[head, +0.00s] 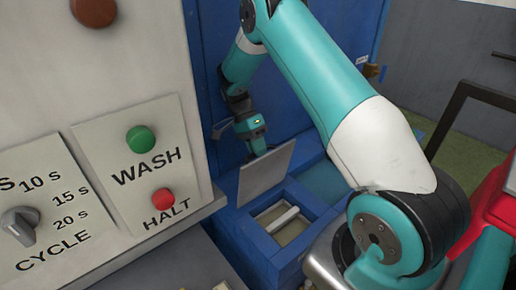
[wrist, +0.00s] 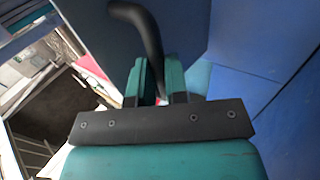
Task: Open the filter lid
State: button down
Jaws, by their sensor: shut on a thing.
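The filter lid (head: 266,172) is a flat grey plate, tilted up steeply over a blue box (head: 258,240). The box's opening (head: 282,222) shows below it, with a pale bar inside. My gripper (head: 259,147) is at the lid's upper edge, on its far side. In the wrist view, a curved black handle (wrist: 147,30) runs down to between the teal fingers of my gripper (wrist: 160,80), which is shut on it. The contact itself is partly hidden by the fingers.
At left stands a pale panel with a green WASH button (head: 141,139), a red HALT button (head: 163,196) and a CYCLE knob (head: 19,223). A blue wall (head: 207,100) rises behind the box. My arm fills the right side.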

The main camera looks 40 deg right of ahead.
jog(key=shift+s+f, duration=0.1)
jog(key=shift+f, duration=0.15)
jog(key=c, duration=1.1)
grip_release()
jog(key=shift+a, duration=0.1)
jog(key=shift+r, duration=0.1)
jog(key=shift+r, duration=0.1)
jog(key=shift+r+p, duration=2.9)
jog(key=shift+r, duration=7)
